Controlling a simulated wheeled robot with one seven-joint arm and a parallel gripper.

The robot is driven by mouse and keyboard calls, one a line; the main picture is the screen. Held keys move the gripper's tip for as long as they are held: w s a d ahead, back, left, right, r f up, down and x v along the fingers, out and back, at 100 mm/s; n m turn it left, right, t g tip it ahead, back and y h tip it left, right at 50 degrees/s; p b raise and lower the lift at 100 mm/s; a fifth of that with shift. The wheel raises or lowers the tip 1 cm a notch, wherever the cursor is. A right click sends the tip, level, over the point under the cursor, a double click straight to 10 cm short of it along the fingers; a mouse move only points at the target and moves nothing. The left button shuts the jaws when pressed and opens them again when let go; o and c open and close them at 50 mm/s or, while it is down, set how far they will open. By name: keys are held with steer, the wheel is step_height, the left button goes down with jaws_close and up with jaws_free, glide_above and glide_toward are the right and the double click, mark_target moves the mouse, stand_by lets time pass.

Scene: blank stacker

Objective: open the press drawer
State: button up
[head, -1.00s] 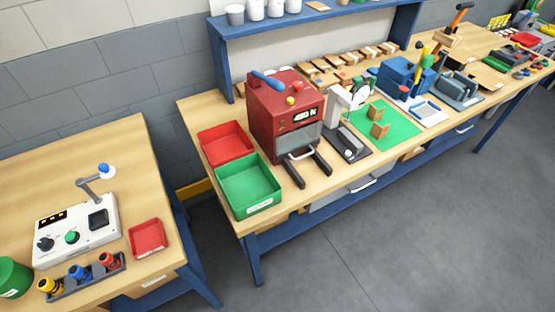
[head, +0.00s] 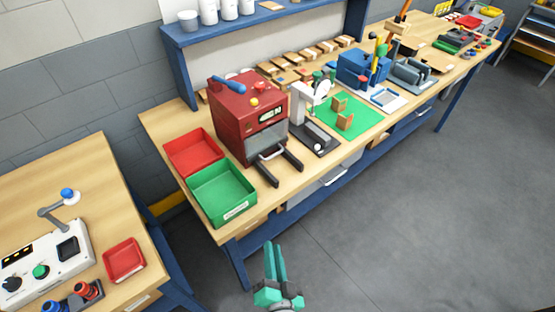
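The red press (head: 238,128) stands on the long bench, with a blue lever on top and a small dark display on its front. Its grey lower front (head: 266,142) bears a pale bar handle (head: 271,155), between two dark rails that reach forward over the bench. The grey front looks flush with the press body. My gripper (head: 274,244) is at the bottom middle, in front of the bench and well short of the press. Its two teal fingers point up the picture with a narrow gap between them, and nothing shows between them.
A red bin (head: 196,153) and a green bin (head: 222,193) sit left of the press. A grey-white stand device (head: 314,135) is close on its right. A bench drawer (head: 322,188) with a handle lies below. The floor (head: 370,240) in front is clear.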

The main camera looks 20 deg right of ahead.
steer(key=w+d+r+m, duration=0.3)
steer(key=w+d+r, duration=0.1)
steer(key=w, duration=0.3)
steer(key=m+y, duration=0.2)
steer(key=m, duration=0.2)
glide_toward(275, 155)
steer(key=x, duration=0.7)
steer(key=shift+w+f, duration=0.2)
steer(key=shift+w, duration=0.05)
steer(key=shift+d, duration=0.2)
steer(key=shift+a, duration=0.1)
jaws_close()
steer(key=shift+a, duration=0.1)
